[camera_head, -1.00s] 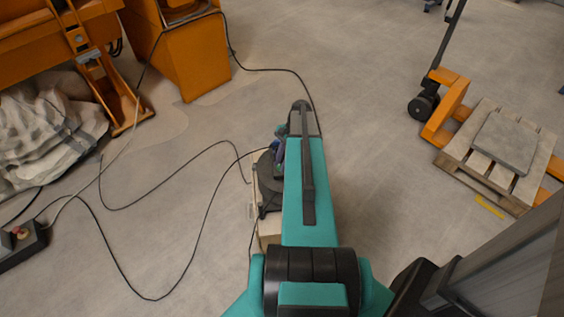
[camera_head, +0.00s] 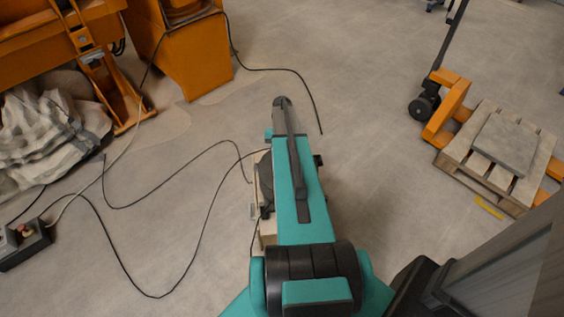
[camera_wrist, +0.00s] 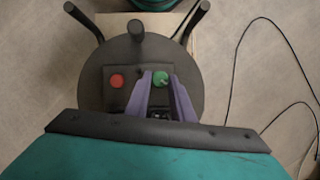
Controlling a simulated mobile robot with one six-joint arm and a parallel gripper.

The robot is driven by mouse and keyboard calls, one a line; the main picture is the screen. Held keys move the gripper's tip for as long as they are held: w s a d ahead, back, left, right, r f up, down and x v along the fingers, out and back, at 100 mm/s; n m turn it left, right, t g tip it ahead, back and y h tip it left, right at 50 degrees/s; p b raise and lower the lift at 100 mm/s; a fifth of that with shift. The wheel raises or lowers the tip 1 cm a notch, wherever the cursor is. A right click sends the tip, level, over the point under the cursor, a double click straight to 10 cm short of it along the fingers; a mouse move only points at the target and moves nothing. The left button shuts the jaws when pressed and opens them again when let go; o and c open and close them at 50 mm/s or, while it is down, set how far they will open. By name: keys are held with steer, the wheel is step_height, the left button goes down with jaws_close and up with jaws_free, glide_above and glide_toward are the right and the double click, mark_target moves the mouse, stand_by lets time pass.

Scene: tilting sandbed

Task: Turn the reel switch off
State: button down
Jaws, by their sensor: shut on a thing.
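The cable reel's dark round face (camera_wrist: 112,55) fills the upper middle of the wrist view, with a red button (camera_wrist: 116,81) and a green switch knob (camera_wrist: 162,78) on a dark panel. My gripper (camera_wrist: 160,76) reaches to the panel with its two purple fingers, one each side of the green knob, shut on it. The knob's exact turn is too small to tell. In the head view my teal arm covers most of the reel (camera_head: 264,172), and my gripper is hidden behind it.
Black cables run over the floor left of the reel. A control box (camera_head: 22,243) with a red button lies at the far left, near orange machinery (camera_head: 192,55) and a crumpled sack (camera_head: 50,130). An orange pallet truck (camera_head: 447,108) and wooden pallet (camera_head: 480,165) stand right. Floor between is clear.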

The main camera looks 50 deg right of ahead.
steer(key=shift+w+n+h, duration=0.1)
steer(key=shift+n+h, duration=0.3)
steer(key=shift+n, duration=0.5)
steer(key=c, duration=1.8)
jaws_free()
steer(key=v, duration=1.3)
steer(key=shift+w+d+r+b, duration=0.15)
steer(key=shift+w+r+b, duration=0.15)
steer(key=shift+w+b, duration=0.1)
